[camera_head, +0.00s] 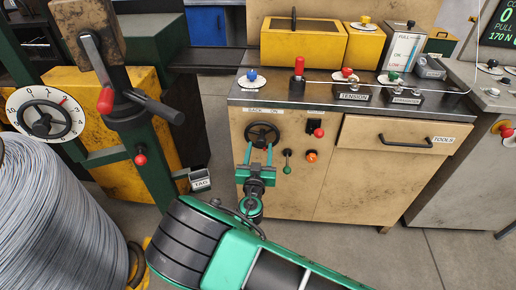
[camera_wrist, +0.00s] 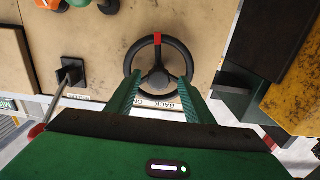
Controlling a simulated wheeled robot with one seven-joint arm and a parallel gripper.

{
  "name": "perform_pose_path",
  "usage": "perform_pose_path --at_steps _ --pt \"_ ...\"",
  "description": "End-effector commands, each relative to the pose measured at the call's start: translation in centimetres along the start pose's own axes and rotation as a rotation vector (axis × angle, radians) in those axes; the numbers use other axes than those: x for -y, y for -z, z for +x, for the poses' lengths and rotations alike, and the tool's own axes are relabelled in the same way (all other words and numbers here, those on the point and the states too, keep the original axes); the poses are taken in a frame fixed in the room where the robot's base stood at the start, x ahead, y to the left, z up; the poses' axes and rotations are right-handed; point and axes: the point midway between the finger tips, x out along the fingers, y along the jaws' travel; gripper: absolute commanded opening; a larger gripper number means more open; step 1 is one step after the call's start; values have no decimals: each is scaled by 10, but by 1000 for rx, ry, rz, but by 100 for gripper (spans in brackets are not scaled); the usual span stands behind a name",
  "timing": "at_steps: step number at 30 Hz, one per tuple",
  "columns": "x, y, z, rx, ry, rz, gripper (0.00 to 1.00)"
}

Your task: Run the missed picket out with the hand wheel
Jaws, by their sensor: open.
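The small black hand wheel (camera_head: 262,134) is on the front of the tan cabinet, under a label that starts with "BACK". In the wrist view the wheel (camera_wrist: 160,72) has three spokes and a red mark (camera_wrist: 157,40) on its rim. My gripper (camera_head: 260,150) is open in front of the wheel. In the wrist view its green fingers (camera_wrist: 160,92) are spread on either side of the wheel's lower part. I cannot tell whether they touch the rim. No picket can be made out with certainty.
A small lever (camera_head: 287,160), a red knob (camera_head: 318,132) and an orange button (camera_head: 311,156) are right of the wheel. The TOOLS drawer (camera_head: 390,137) is shut. A crank (camera_head: 105,95), a dial (camera_head: 45,118) and a wire coil (camera_head: 50,220) are at left. Floor is clear at lower right.

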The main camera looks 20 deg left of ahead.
Motion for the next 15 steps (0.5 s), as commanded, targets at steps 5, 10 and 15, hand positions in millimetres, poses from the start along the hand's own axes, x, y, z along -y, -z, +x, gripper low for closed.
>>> perform_pose_path --at_steps 5,10,15 --pt "-1 0 8 0 -1 1 48" --pt "-2 0 9 0 -3 0 48" --pt "-3 0 9 0 -3 0 24"
